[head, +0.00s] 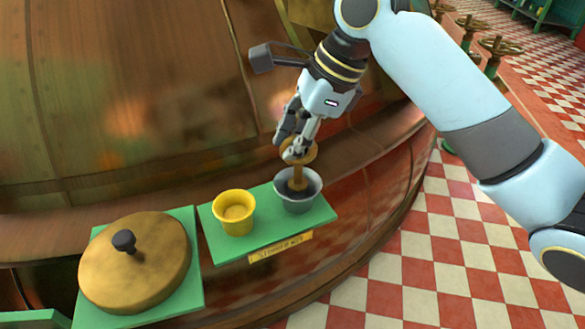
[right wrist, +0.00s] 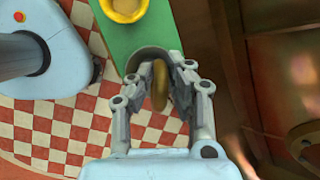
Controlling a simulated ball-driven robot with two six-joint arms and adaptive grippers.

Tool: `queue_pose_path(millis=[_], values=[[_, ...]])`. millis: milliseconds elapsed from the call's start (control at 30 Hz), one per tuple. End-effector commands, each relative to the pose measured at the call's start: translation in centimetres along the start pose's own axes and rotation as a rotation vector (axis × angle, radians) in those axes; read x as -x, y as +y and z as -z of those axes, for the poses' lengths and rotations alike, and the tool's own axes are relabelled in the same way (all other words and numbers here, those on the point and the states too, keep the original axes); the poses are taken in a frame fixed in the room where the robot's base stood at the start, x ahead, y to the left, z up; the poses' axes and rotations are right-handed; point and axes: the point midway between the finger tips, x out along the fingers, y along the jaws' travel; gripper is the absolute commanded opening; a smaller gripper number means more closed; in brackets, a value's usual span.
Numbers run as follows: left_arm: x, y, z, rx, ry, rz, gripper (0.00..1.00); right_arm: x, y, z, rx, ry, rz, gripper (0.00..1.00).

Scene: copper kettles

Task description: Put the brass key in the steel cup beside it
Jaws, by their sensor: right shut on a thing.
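The brass key (head: 299,174) hangs upright from my right gripper (head: 296,150), which is shut on its round top. Its lower end is inside the mouth of the grey steel cup (head: 299,204); whether it touches the bottom is hidden. In the right wrist view the key (right wrist: 160,88) shows edge-on between the fingers of my right gripper (right wrist: 160,70), with the rim of the steel cup (right wrist: 150,53) behind it. The cup stands upright at the right end of a green tray (head: 262,247). My left gripper is not in view.
A yellow cup (head: 234,213) stands left of the steel cup on the same tray. A round brass lid with a black knob (head: 152,268) lies on a green board (head: 189,290) to the left. A large copper kettle wall (head: 120,120) rises behind. Checkered floor (head: 450,250) lies right and below.

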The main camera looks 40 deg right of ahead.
Motion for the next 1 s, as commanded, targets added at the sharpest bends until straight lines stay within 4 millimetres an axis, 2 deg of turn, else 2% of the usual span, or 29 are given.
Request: queue_pose_path(millis=[200,300,633,667,833,1000], values=[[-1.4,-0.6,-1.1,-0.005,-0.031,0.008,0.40,-2.7,0.5,1.0,0.000,0.002,-0.002,0.00],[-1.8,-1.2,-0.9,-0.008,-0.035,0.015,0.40,-3.9,0.7,1.5,-0.001,0.002,-0.002,0.00],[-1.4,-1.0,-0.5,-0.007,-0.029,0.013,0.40,-3.7,0.6,1.5,0.000,0.000,0.001,0.00],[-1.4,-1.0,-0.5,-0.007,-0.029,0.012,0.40,-3.8,0.7,1.5,0.000,0.000,0.000,0.16],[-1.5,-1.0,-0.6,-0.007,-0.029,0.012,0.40,-3.8,0.7,1.5,0.000,0.001,0.001,0.38],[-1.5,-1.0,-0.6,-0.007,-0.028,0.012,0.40,-3.8,0.7,1.5,0.000,0.001,0.001,0.38]])
